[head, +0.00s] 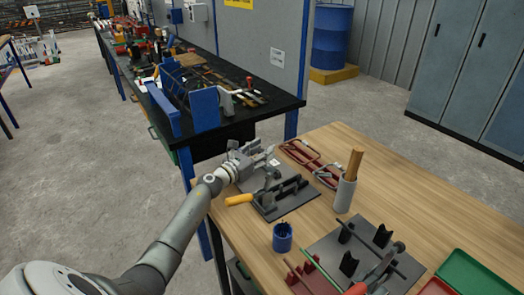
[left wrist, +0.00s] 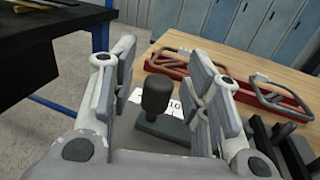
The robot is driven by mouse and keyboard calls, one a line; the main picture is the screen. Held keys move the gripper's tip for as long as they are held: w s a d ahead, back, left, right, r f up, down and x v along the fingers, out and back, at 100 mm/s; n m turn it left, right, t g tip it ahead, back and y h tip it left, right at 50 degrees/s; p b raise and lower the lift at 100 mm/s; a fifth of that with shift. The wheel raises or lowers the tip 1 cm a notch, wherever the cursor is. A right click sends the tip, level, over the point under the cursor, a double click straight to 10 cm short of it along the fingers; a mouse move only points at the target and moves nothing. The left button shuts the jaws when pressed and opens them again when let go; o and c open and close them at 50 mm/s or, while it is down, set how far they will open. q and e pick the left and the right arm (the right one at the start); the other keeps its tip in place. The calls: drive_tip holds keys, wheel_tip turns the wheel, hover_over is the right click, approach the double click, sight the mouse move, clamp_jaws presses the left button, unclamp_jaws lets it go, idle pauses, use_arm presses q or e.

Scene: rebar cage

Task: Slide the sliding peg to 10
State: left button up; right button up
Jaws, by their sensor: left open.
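A dark upright peg with a rounded knob (left wrist: 157,95), which looks like the sliding peg, stands on a dark base in the left wrist view. A white label (left wrist: 175,105) reading 10 is just right of the knob, partly covered by a finger. My left gripper (head: 262,160) is over the far left part of the grey plate (head: 293,201) on the wooden table. In the left wrist view its open fingers (left wrist: 157,68) are on both sides of the knob, with visible gaps. The gripper hides the peg in the head view. My right gripper is not in view.
A yellow-handled tool (head: 240,199) lies by dark supports on the plate. Red racks (head: 312,158) lie behind, and a cup holding a wooden handle (head: 345,194) stands to the right. A blue cup (head: 282,238) and another fixture are nearer. Bare wood shows at the right.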

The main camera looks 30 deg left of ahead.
use_arm(q)
drive_tip(key=shift+w, duration=0.1)
clamp_jaws()
idle(0.3)
drive_tip(key=shift+s+d+p, duration=0.25)
drive_tip(key=shift+d, duration=0.3)
drive_tip(key=shift+s+d+p, duration=0.2)
drive_tip(key=shift+d, duration=0.3)
drive_tip(key=shift+d+f, duration=0.1)
drive_tip(key=shift+c, duration=1.5)
unclamp_jaws()
drive_tip(key=o, duration=0.3)
drive_tip(key=shift+s+d, duration=0.1)
